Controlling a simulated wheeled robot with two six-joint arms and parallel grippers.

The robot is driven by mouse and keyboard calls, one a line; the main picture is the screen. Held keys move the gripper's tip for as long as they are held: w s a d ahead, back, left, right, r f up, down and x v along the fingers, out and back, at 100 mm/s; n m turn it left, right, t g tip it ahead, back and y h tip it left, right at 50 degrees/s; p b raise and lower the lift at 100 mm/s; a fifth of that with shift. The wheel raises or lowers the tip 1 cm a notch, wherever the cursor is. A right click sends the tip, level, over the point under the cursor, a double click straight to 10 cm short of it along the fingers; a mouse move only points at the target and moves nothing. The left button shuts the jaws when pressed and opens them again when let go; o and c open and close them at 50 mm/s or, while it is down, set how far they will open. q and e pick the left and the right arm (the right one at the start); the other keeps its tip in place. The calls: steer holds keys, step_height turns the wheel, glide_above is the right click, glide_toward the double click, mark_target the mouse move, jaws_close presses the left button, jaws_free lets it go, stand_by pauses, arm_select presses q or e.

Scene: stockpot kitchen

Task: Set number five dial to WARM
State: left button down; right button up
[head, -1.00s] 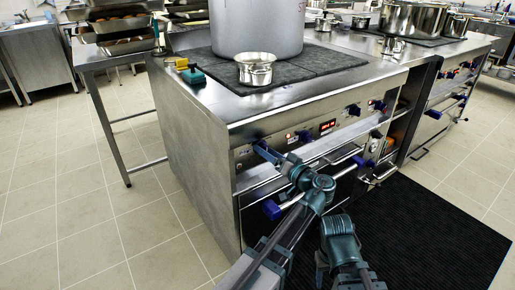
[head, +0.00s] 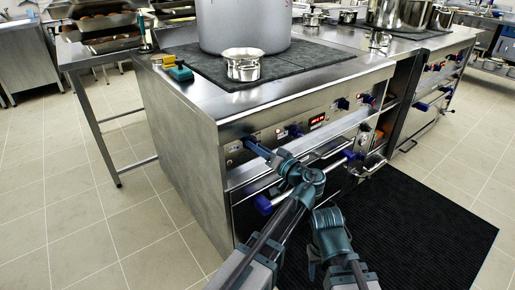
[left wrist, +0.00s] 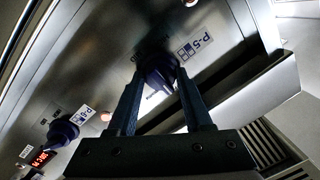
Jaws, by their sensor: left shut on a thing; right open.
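The number five dial is a dark blue knob (left wrist: 158,72) beside a label reading P-5 (left wrist: 198,40) in the left wrist view. In the head view it is at the left end of the stove's front panel, largely covered by my gripper. My left gripper (head: 251,143) is shut on this dial, with one finger on each side of it in the left wrist view (left wrist: 160,84). The dial's pointer and its WARM mark cannot be made out. My right arm is folded low in front of the stove, and its gripper does not show.
Another blue dial (left wrist: 62,132) and a red display (left wrist: 45,158) are along the same panel. Blue-ended oven handles (head: 263,205) stick out below. A large stockpot (head: 245,22) and a small pot (head: 242,66) stand on the stovetop. A black mat (head: 420,225) covers the floor in front.

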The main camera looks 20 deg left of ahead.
arm_select(q)
steer(key=m+t+b, duration=0.1)
steer(key=m, duration=0.9)
steer(key=shift+f+b, duration=0.15)
steer(key=shift+b, duration=0.15)
arm_select(e)
steer(key=shift+f, duration=0.85)
arm_select(q)
steer(key=shift+m, duration=0.5)
steer(key=shift+c, duration=1.6)
jaws_free()
steer(key=shift+s, duration=0.1)
